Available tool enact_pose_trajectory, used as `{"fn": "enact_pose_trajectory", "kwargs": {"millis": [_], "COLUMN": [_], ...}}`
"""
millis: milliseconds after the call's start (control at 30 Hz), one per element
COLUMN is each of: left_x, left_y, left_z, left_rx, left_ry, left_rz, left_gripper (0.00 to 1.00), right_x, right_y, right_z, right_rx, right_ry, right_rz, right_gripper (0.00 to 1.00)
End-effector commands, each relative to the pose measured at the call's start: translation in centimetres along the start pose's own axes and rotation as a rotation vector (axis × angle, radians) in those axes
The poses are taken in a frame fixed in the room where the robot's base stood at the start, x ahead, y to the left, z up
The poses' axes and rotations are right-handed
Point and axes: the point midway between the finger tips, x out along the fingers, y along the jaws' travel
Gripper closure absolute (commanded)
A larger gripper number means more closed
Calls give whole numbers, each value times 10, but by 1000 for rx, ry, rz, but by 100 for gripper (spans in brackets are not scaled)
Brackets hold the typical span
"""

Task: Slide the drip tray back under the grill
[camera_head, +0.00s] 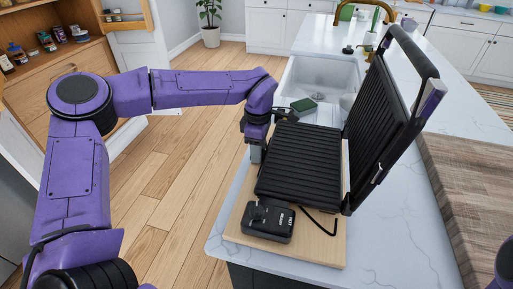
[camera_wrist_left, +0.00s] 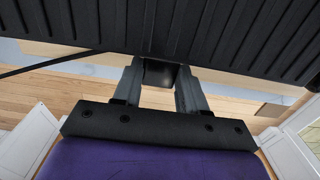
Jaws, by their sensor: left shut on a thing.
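The black grill (camera_head: 300,165) stands open on a wooden board, its ribbed lower plate flat and its ribbed lid (camera_head: 385,105) raised on the right. My left gripper (camera_head: 257,153) is at the left edge of the lower plate. In the left wrist view its two grey fingers (camera_wrist_left: 160,85) are shut on a small dark block, the drip tray (camera_wrist_left: 160,72), at the edge of the ribbed plate. How far the tray reaches under the grill is hidden. In the head view I cannot make out the tray. My right gripper is out of view.
A black control box (camera_head: 268,220) with a cable sits at the grill's front. The wooden board (camera_head: 320,245) lies on the white counter (camera_head: 385,240). A brown ribbed mat (camera_head: 465,185) lies right.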

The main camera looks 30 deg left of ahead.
Motion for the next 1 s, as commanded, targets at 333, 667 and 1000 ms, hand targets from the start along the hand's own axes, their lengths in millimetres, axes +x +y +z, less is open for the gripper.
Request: {"fn": "enact_pose_trajectory", "kwargs": {"millis": [333, 667, 1000], "left_x": [0, -52, -104], "left_y": [0, 1, 0], "left_z": [0, 0, 0], "left_rx": [0, -3, 0], "left_ry": [0, -2, 0], "left_rz": [0, 5, 1], "left_gripper": [29, 29, 29], "right_x": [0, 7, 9], "right_y": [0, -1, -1], "right_z": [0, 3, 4], "right_rx": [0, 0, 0], "right_ry": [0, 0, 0], "right_rz": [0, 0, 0], "right_gripper": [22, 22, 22]}}
